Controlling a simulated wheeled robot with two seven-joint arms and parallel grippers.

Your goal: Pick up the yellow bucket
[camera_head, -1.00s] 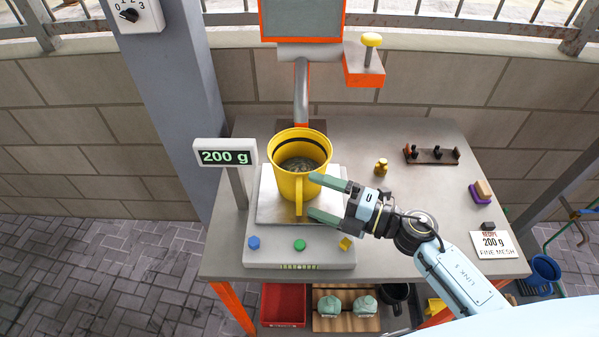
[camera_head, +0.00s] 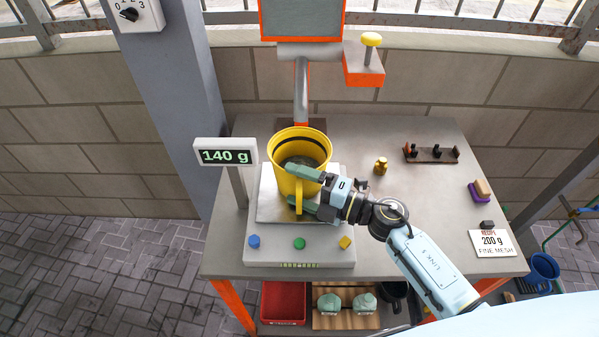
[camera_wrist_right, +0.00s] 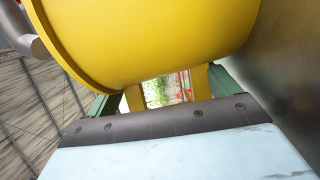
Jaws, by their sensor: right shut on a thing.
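The yellow bucket (camera_head: 315,148) stands upright on the scale's metal plate (camera_head: 268,203), with grey grainy material inside and its handle (camera_head: 298,192) facing the front. My right gripper (camera_head: 294,187) reaches in from the right, one green finger on each side of the handle, and is shut on it. In the right wrist view the yellow bucket wall (camera_wrist_right: 150,35) fills the top, and the handle shows between the fingers (camera_wrist_right: 165,92). The scale display (camera_head: 226,156) reads 140 g. My left gripper is not in view.
A recipe card (camera_head: 490,242) reads 200 g, fine mesh. A brass weight (camera_head: 381,166), a dark rack (camera_head: 431,154) and a purple-based brush (camera_head: 481,190) lie on the table's right side. An orange-framed machine (camera_head: 302,20) rises behind the bucket. A post (camera_head: 170,90) stands at left.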

